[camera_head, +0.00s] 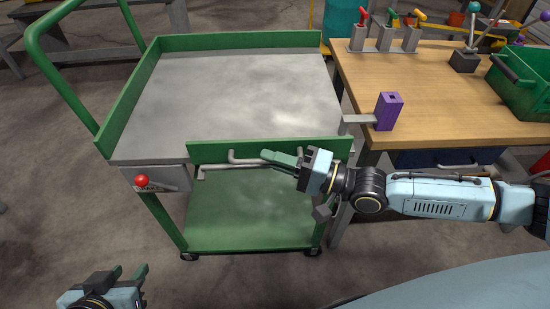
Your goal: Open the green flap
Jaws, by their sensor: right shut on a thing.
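A red knob (142,181) sits on a grey plate at the cart's near left corner. My left gripper (130,272) is at the bottom left, open and empty, well away from the flap.
A wooden workbench (440,85) stands to the right, with a purple block (388,111), several levers and a green crate (525,85). The cart has a green push handle (70,88) at left and a lower green shelf (245,225). Floor at lower left is clear.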

